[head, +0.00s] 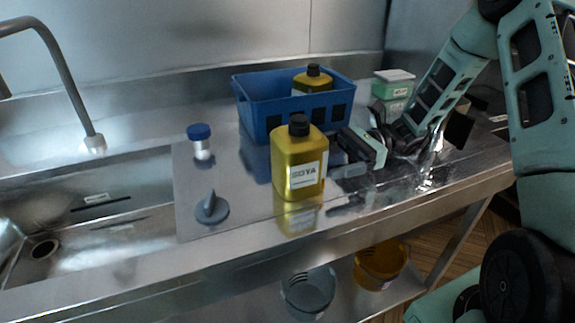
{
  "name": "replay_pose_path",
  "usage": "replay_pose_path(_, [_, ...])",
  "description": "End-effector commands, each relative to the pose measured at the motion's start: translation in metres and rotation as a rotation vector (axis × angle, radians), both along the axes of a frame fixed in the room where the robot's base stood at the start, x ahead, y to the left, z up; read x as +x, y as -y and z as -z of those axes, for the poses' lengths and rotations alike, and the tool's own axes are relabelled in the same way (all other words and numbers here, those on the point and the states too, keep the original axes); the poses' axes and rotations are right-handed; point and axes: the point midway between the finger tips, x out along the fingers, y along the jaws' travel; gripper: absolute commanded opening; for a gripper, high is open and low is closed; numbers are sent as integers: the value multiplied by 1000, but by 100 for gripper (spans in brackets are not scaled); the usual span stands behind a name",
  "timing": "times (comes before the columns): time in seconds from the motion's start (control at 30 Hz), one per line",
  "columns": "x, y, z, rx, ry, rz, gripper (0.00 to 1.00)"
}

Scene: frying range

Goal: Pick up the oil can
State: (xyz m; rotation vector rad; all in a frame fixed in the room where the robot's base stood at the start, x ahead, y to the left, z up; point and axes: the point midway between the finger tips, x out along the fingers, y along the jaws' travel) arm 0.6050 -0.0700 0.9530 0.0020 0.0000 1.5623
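The oil can is a yellow can with a black cap and a white label reading "SOYA" (292,150). It stands upright on the steel counter, in front of the blue crate. My gripper (335,165) comes in low from the right, just beside the can's right side. Its grey fingers look spread apart and point towards the can. The nearer fingertip ends at about the can's right edge; whether it touches cannot be told. The far finger is partly hidden behind the can.
A blue crate (262,118) holds a second yellow can (313,78) behind. A green box with a pale lid (392,88) stands at the back right. A blue-capped shaker (201,142) and grey knob-like object (211,207) are left. A sink (100,245) lies further left.

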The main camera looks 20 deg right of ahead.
Motion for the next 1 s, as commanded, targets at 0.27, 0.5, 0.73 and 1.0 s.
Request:
replay_pose_path(0.27, [-2,-30,-8,0,1,-4,100])
replay_pose_path(0.5, [-4,-63,-15,-1,1,-6,100])
replay_pose_path(0.73, [-4,-71,-14,-1,1,-3,100])
replay_pose_path(1.0, [-4,-71,-14,-1,1,-3,56])
